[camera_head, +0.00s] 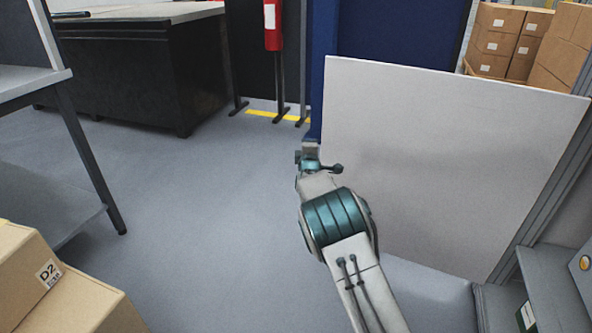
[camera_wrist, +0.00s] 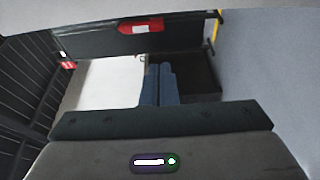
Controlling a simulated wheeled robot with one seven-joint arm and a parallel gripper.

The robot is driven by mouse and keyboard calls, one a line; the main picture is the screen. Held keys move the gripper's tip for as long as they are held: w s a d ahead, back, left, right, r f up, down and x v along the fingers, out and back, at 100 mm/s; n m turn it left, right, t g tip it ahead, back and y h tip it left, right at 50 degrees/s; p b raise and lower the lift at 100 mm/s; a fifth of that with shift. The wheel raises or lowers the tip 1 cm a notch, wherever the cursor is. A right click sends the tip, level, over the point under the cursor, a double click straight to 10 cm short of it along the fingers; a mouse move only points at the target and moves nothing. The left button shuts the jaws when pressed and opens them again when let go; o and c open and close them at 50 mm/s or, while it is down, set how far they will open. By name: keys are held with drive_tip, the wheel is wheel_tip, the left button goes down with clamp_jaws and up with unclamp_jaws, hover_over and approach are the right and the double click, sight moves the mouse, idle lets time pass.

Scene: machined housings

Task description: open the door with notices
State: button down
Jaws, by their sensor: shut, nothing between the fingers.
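A large plain white panel (camera_head: 440,150) stands upright at the right in the head view, its right side by a grey frame (camera_head: 548,215). It looks like a door leaf standing ajar; no notices show on the face in view, so I cannot confirm it is the named door. My gripper (camera_head: 309,148) is just left of the panel's left edge, and I cannot tell whether it touches it. In the wrist view the blue fingers (camera_wrist: 160,82) are together, with nothing between them. No door handle can be made out.
A dark workbench (camera_head: 130,75) with a pale top stands at the back left. A red box (camera_head: 272,25) on a stand is behind. A grey table (camera_head: 30,85) and cartons (camera_head: 50,285) are at left. Stacked boxes (camera_head: 510,40) are beyond the panel. The middle floor is clear.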

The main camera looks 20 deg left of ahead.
drive_tip(key=s+a+p, duration=0.1)
drive_tip(key=s+p, duration=0.2)
drive_tip(key=s, duration=0.7)
drive_tip(key=d+r+m+g+h+p, duration=0.25)
drive_tip(key=d+r+m+p, duration=0.45)
drive_tip(key=d+r, duration=0.6)
drive_tip(key=s+d+r+m+g+p, duration=0.45)
drive_tip(key=s+d+r+p, duration=0.35)
drive_tip(key=d+r, duration=0.35)
drive_tip(key=s+d+r+m+g+h+p, duration=0.1)
drive_tip(key=s+d+r+m+g+p, duration=0.1)
drive_tip(key=s, duration=0.9)
drive_tip(key=s+d+r+m+g+p, duration=0.3)
drive_tip(key=s+d+r+p, duration=0.4)
drive_tip(key=s, duration=0.4)
drive_tip(key=s+d+r+m+g+h+p, duration=0.1)
drive_tip(key=s+d+r+m+p, duration=0.3)
drive_tip(key=s+d, duration=0.4)
drive_tip(key=s+m+g+p, duration=0.1)
drive_tip(key=s+p, duration=0.1)
drive_tip(key=s, duration=0.1)
drive_tip(key=shift+s+d+r+h, duration=0.2)
drive_tip(key=shift+s+r+h, duration=0.05)
drive_tip(key=shift+s+h, duration=0.1)
